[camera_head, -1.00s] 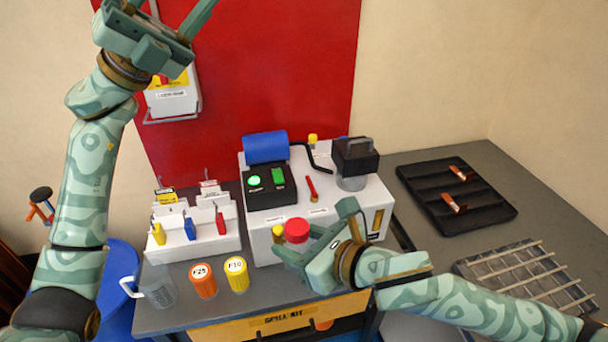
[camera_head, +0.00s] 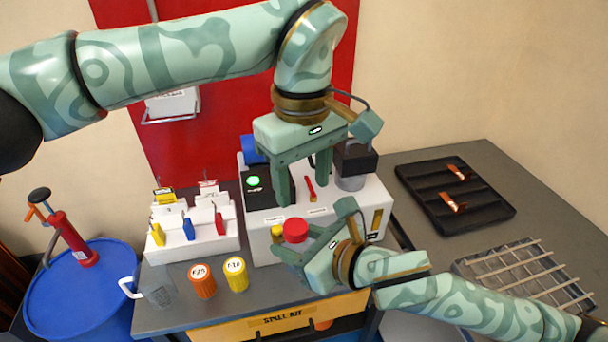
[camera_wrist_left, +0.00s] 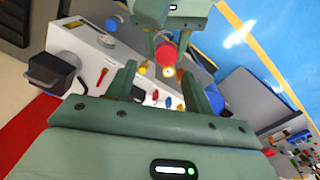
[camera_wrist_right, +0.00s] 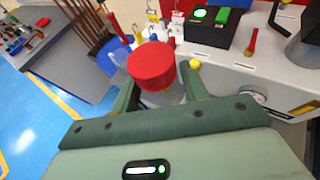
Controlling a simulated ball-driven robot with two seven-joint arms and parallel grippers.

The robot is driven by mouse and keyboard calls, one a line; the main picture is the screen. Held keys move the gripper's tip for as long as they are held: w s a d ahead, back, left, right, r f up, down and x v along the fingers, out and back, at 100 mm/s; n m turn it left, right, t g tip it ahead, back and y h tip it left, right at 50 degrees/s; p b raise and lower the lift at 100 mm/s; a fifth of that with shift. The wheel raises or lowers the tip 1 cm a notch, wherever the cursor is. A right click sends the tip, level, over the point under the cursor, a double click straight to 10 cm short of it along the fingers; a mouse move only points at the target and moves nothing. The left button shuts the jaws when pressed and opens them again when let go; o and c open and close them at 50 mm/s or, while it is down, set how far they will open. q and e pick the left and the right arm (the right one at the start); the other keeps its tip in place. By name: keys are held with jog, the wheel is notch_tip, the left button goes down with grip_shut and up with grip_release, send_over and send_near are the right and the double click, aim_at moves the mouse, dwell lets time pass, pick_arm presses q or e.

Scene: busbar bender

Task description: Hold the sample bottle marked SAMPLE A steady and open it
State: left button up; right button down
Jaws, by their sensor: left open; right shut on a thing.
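The sample bottle shows mainly as its red cap (camera_head: 296,230), with a clear body (camera_wrist_right: 170,97) partly visible below it in the right wrist view; its SAMPLE A label cannot be read. My right gripper (camera_head: 290,250) is shut on the bottle below the cap, its fingers on either side of the body (camera_wrist_right: 162,92). My left gripper (camera_head: 303,195) is open and empty, fingers pointing down, above the white machine and behind the cap. In the left wrist view the red cap (camera_wrist_left: 167,53) shows beyond the left fingertips, apart from them.
The white machine (camera_head: 262,245) with a green light stands behind the bottle. Orange (camera_head: 202,280) and yellow (camera_head: 236,273) lidded jars and a clear jug (camera_head: 157,290) stand to the left. A black tray (camera_head: 455,197) and a wire rack (camera_head: 525,273) lie right. A blue drum (camera_head: 80,300) stands far left.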

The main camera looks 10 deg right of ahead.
aim_at(304, 224)
pick_arm(q)
notch_tip(304, 224, down, 8)
dwell(0.4)
jog(key=shift+a, duration=0.1)
jog(key=c, duration=1)
